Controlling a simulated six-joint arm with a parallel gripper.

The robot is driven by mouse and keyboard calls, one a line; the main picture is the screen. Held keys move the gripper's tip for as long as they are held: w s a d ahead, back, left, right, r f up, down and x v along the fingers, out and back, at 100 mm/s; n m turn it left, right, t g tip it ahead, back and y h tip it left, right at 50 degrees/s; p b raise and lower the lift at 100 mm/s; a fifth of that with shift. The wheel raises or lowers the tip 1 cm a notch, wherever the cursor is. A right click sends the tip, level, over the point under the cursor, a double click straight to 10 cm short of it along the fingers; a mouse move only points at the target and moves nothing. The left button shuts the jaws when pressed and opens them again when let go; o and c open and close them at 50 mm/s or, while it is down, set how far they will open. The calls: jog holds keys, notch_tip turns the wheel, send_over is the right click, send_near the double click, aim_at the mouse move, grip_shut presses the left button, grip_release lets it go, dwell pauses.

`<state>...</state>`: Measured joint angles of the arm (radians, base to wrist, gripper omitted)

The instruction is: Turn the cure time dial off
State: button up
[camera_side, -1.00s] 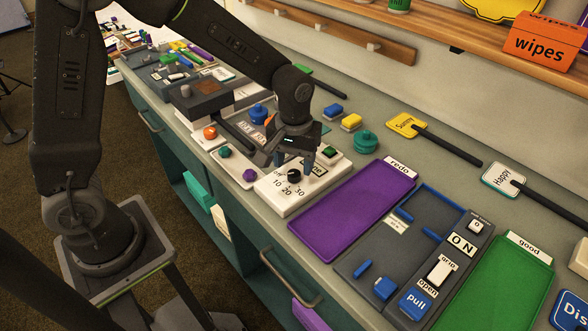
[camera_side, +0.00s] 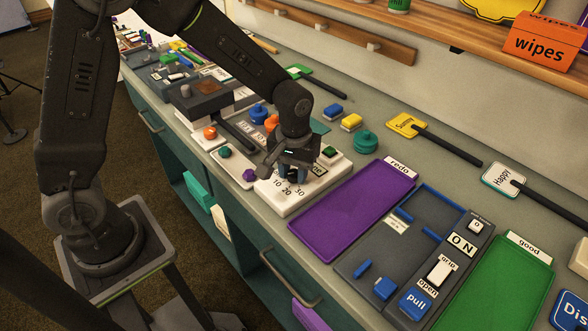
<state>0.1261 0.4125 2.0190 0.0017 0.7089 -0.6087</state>
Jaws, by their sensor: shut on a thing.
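The cure time dial sits on a white box (camera_side: 280,203) with the numbers 10, 20 and 30 printed around it. My gripper (camera_side: 292,177) points down over the box and is shut on the black dial knob (camera_side: 292,178). The fingers hide most of the knob, so I cannot tell where its pointer stands. The "off" label is hidden behind the gripper. A dark green button (camera_side: 329,152) shows on the far part of the same box.
A purple tray (camera_side: 350,215) marked "redo" lies right of the box. A grey panel (camera_side: 372,255) and a green tray (camera_side: 490,290) are farther right. A purple knob (camera_side: 249,175) and an orange knob (camera_side: 210,133) stand to the left. The counter's front edge is close to the box.

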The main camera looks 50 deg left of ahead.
jog(key=shift+c, duration=0.7)
jog(key=shift+m, duration=0.3)
jog(key=m, duration=0.3)
jog(key=shift+m, duration=0.3)
jog(key=m, duration=0.5)
jog(key=shift+m, duration=0.4)
jog(key=o, duration=0.9)
